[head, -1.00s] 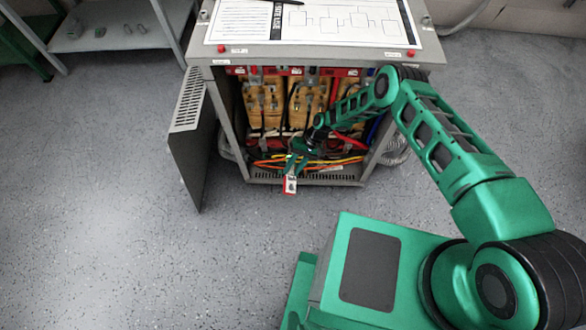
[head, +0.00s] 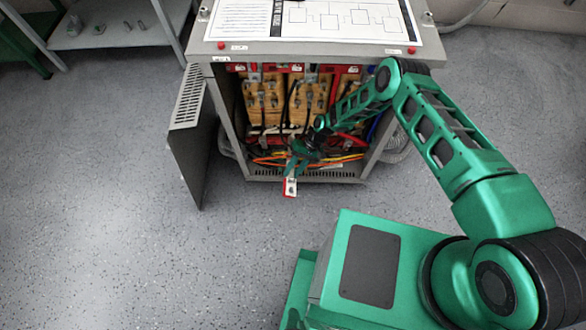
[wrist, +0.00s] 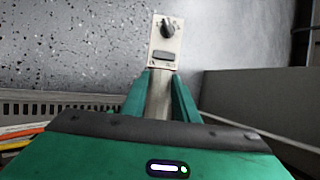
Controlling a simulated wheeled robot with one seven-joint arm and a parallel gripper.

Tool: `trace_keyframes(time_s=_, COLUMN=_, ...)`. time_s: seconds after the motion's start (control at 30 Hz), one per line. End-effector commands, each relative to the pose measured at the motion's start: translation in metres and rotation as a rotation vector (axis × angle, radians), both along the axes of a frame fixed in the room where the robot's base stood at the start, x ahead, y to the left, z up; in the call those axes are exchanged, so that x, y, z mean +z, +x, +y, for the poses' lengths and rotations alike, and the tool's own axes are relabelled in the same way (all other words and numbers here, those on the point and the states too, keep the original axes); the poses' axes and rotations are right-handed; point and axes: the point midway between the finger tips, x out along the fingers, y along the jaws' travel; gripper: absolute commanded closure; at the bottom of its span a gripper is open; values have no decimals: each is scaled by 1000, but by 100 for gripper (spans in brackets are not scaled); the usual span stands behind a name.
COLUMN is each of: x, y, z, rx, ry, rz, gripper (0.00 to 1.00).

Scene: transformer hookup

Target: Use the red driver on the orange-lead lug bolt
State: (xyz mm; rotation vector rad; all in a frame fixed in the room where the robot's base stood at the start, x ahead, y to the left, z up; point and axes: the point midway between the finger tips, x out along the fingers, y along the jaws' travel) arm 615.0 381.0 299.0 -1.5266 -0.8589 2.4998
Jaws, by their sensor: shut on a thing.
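My gripper (head: 296,165) is low at the front opening of the grey cabinet. In the wrist view its green fingers (wrist: 158,95) are shut on the narrow stem of a device (wrist: 165,50) with a pale face, a black knob and a grey button. In the head view this held device (head: 290,187) looks red and white and hangs just outside the cabinet's lower edge. I cannot tell whether it is the red driver. Orange and yellow leads (head: 268,161) lie along the cabinet floor. The orange-lead lug bolt cannot be made out.
The transformer cabinet (head: 204,100) holds tan coils (head: 264,100). Its vented door (head: 190,140) stands open on the left. A diagram sheet (head: 235,20) lies on top. A grey shelf (head: 110,35) stands at back left. The floor in front is clear.

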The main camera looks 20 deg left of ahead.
Motion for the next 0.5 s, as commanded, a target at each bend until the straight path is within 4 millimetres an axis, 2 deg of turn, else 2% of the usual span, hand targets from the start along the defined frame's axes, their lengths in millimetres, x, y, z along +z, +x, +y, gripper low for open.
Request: trace_keyframes(time_s=0.5, x=1, y=-20, z=-4, rx=1, ry=1, rz=2, gripper=100)
